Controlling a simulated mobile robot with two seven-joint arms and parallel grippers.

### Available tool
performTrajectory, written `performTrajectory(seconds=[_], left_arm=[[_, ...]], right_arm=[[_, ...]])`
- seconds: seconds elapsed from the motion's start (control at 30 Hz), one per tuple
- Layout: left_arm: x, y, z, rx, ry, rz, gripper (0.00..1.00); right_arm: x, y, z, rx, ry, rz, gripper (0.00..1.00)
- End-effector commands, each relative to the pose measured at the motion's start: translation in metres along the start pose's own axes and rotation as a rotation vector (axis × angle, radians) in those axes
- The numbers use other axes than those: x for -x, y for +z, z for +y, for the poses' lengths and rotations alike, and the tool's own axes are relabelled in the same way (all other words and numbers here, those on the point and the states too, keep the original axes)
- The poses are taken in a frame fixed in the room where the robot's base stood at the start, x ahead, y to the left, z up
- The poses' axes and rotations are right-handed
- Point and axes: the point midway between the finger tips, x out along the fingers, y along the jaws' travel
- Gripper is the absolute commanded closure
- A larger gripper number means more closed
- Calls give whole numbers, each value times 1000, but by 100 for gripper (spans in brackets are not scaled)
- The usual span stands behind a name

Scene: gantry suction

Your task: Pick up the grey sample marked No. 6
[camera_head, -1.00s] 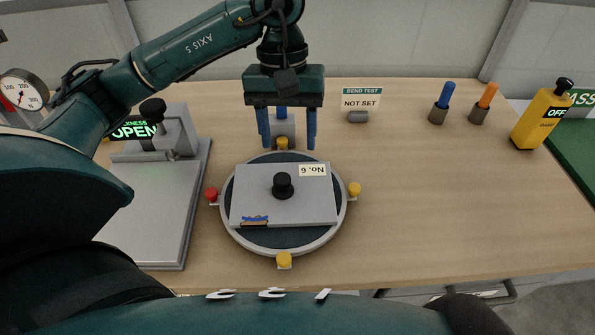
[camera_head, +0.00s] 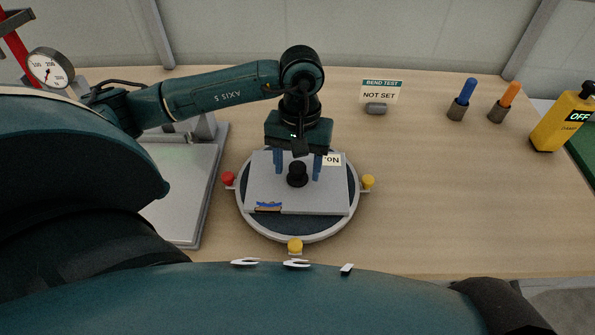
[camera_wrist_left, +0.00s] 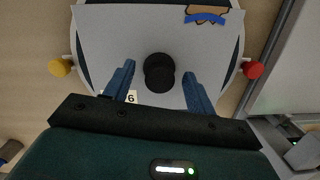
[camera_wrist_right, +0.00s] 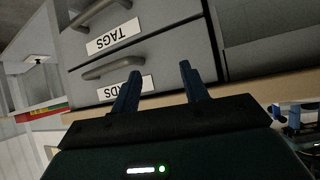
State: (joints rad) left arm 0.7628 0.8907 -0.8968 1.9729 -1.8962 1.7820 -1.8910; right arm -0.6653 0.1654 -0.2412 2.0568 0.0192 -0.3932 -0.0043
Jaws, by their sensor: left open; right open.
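The grey sample (camera_head: 325,200) is a flat plate with a black knob (camera_head: 297,174) in its middle and a blue and brown mark at its near left corner. It lies on a round dark turntable (camera_head: 295,234). Its white label (camera_head: 332,160) is partly hidden by my left gripper. My left gripper (camera_head: 298,172) is open, its blue fingers on either side of the knob. In the left wrist view the knob (camera_wrist_left: 159,72) shows between and slightly beyond the fingertips (camera_wrist_left: 158,68), apart from both. My right gripper (camera_wrist_right: 160,72) is open and empty, facing drawers.
A red knob (camera_head: 228,179) and yellow knobs (camera_head: 368,181) stand around the turntable rim. A grey press plate (camera_head: 190,190) lies left. A bend test sign (camera_head: 381,92), two pen holders and a yellow device (camera_head: 562,122) stand right. The table between is clear.

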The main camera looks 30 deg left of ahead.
Motion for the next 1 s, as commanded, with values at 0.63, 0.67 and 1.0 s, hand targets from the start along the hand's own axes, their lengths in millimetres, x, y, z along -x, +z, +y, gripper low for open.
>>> performTrajectory(seconds=[0.63, 0.67, 1.0], left_arm=[[-10, 0, 0, 0, 0, 1, 70], [-10, 0, 0, 0, 1, 1, 72], [-9, 0, 0, 0, 1, 1, 100]], right_arm=[[-1, 1, 2, -3, 7, -6, 55], [-1, 1, 2, -3, 7, -6, 55], [0, 1, 2, -4, 6, -5, 55]])
